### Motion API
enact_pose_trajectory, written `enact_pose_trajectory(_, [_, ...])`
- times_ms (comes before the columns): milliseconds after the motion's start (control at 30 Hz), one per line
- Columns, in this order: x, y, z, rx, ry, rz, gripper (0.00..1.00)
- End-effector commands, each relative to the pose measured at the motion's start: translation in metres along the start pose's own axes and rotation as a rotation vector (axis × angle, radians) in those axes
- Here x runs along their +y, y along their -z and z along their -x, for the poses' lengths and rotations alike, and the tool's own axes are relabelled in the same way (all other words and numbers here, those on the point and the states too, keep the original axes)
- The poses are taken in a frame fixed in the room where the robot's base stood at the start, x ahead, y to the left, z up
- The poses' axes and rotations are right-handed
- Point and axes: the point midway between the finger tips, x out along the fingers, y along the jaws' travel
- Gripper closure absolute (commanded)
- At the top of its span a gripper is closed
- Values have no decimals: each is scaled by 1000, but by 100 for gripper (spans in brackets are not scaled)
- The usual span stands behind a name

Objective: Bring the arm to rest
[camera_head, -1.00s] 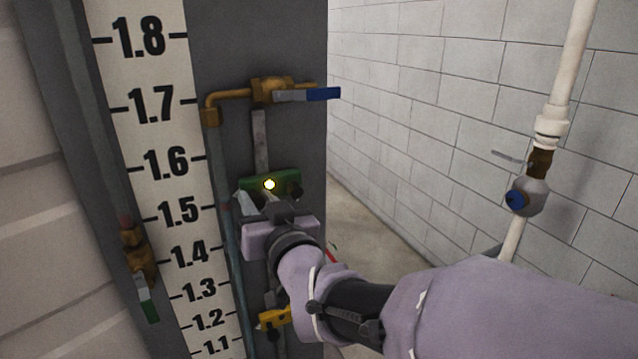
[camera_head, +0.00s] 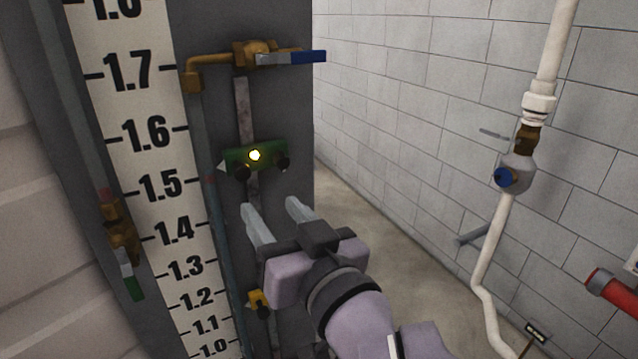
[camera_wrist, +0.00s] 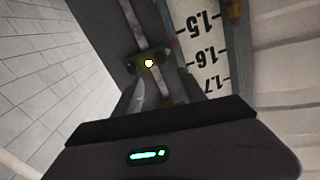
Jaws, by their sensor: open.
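My gripper (camera_head: 278,221) is in the middle of the head view, in front of the grey panel and below the green box. Its two pale fingers are spread apart with nothing between them. In the wrist view, one finger (camera_wrist: 138,95) shows clearly, and the dark gripper body fills the bottom. My arm runs down to the lower right.
A brass valve with a blue lever (camera_head: 308,57) sits above the green box. A numbered scale (camera_head: 150,150) and a green-handled valve (camera_head: 133,286) are at left. A white pipe (camera_head: 545,70) and a red fitting (camera_head: 612,296) are at right. Floor shows between panel and wall.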

Motion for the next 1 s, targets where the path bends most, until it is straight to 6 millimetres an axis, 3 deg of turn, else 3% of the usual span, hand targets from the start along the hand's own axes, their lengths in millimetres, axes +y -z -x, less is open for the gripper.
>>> enact_pose_trajectory(200, [0,-4,29,1,1,0,52])
enact_pose_trajectory(533, [1,-2,32,-3,-2,0,52])
enact_pose_trajectory(600, [12,-15,34,-24,-33,-9,52])
enact_pose_trajectory(667, [36,-45,39,-77,-102,-30,52])
enact_pose_trajectory(767, [94,-125,63,-235,-284,-107,52])
enact_pose_trajectory(833, [130,-187,93,-369,-414,-191,52])
enact_pose_trajectory(900, [151,-246,126,-501,-518,-289,52])
enact_pose_trajectory(1000, [160,-313,170,-663,-615,-438,52])
